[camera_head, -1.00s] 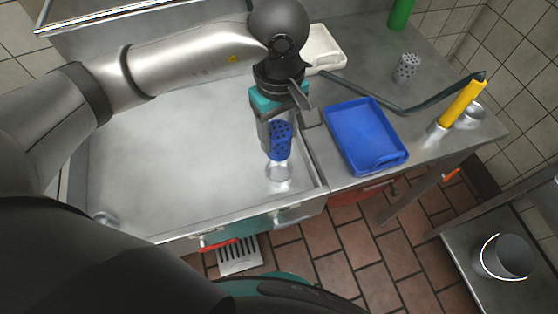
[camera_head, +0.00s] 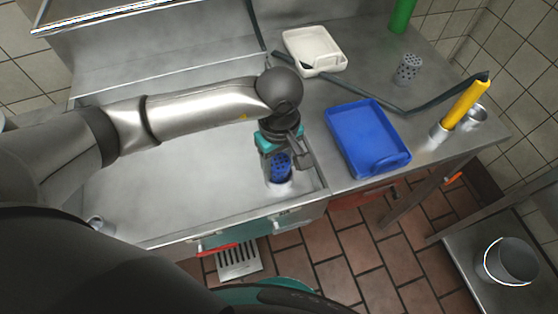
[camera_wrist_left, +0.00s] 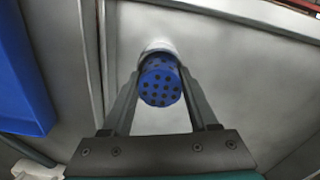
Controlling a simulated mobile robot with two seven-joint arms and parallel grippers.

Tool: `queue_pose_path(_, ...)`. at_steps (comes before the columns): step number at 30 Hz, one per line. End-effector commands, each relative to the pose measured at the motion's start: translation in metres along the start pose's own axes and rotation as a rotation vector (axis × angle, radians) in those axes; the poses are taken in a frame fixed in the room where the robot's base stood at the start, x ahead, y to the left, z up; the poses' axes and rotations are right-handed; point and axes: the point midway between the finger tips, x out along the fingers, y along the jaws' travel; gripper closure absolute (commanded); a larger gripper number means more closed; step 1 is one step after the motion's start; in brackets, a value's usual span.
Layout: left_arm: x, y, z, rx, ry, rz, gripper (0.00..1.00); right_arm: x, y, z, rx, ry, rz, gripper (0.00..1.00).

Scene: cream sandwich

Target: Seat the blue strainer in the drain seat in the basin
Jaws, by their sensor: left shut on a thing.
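The blue strainer (camera_head: 281,167) is a perforated blue cup. My left gripper (camera_head: 277,163) is shut on it, low in the metal basin (camera_head: 170,190) near its right front corner. The drain seat (camera_head: 282,187) is a pale round ring directly below the strainer, mostly covered by it. In the left wrist view the strainer (camera_wrist_left: 160,84) is between the two fingers, with part of the pale seat (camera_wrist_left: 158,48) showing just past it. I cannot tell whether the strainer is fully down in the seat. My right gripper is not in view.
A blue tray (camera_head: 345,151) lies on the counter right of the basin. A white tray (camera_head: 309,62), a grey perforated cup (camera_head: 408,68), a grey hose and a yellow-handled tool (camera_head: 465,104) are also on the counter. A second round fitting (camera_head: 97,226) is at the basin's front left.

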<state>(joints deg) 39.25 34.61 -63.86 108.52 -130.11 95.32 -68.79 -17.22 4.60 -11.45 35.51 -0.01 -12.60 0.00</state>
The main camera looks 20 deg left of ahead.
Motion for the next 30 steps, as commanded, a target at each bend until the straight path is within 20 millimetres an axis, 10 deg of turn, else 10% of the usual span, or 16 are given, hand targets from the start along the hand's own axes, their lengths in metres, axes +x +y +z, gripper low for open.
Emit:
queue_pose_path(3, 0.004, 0.0, 0.0, 0.0, 0.001, 0.001, 0.96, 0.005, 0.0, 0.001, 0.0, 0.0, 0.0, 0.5)
queue_pose_path(4, 0.003, 0.0, 0.0, 0.0, 0.001, 0.0, 0.38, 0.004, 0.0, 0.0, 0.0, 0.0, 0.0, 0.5)
queue_pose_path(11, 0.002, 0.0, 0.0, 0.0, 0.0, 0.0, 0.12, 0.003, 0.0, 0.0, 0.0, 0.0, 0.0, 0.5)
queue_pose_path(23, -0.003, 0.0, 0.0, -0.001, 0.0, 0.0, 0.1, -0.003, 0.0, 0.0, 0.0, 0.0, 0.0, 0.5)
queue_pose_path(30, -0.053, 0.001, -0.001, 0.001, 0.004, 0.005, 0.1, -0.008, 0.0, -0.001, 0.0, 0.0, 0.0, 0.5)
